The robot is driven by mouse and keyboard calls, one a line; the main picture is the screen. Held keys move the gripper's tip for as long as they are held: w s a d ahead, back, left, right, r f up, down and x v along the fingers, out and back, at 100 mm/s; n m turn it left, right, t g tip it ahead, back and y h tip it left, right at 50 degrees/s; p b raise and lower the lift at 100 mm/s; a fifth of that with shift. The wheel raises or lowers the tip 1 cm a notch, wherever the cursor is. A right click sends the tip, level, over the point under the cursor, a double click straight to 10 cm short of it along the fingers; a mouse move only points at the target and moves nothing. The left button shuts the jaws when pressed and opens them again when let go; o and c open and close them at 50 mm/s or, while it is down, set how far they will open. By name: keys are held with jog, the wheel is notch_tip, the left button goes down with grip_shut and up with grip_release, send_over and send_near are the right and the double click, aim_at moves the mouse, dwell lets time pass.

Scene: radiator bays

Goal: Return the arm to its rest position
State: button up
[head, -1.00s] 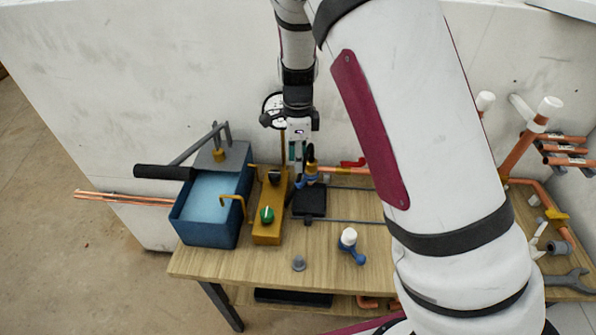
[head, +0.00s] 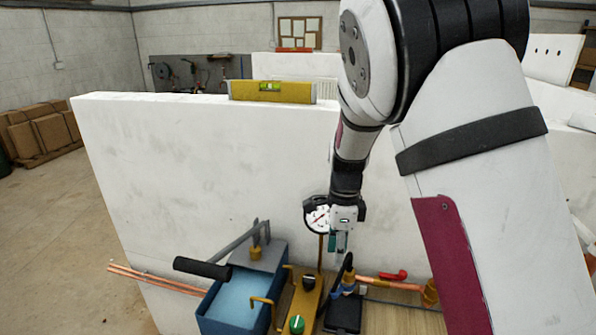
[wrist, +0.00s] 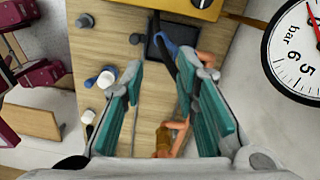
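My gripper (head: 340,242) hangs from my arm above the bench, in front of the white wall, and also shows in the wrist view (wrist: 163,75). Its two teal fingers are apart with nothing held between them. Below the fingers are the bench top (wrist: 150,115), a dark square pad (wrist: 158,52) and copper pipe with a brass fitting (wrist: 163,138). A blue fitting with a black handle (wrist: 168,40) lies below and between the fingertips in that view. My upper arm fills the right of the head view.
A round pressure gauge (head: 318,215) stands close beside my gripper. A blue water tank (head: 240,300) with a black-handled lever (head: 203,268) and a yellow block with a green knob (head: 297,323) are to the left. A yellow level (head: 272,91) rests on the wall top.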

jog(key=s+d+r+n+t+y, duration=0.1)
jog(key=s+d+r+n, duration=0.1)
jog(key=s+r+n, duration=0.6)
jog(key=s+d+r+n+t, duration=0.2)
jog(key=s+r+n, duration=0.3)
jog(key=s, duration=0.4)
jog(key=s+d+r+n+t+h, duration=0.1)
jog(key=s+r+n+t, duration=0.2)
jog(key=s+r+n, duration=0.3)
jog(key=s+r, duration=0.1)
jog(key=s, duration=0.2)
jog(key=shift+s+d+r+n, duration=0.15)
jog(key=shift+s+d+n, duration=0.15)
jog(key=shift+d, duration=0.1)
jog(key=shift+a, duration=0.4)
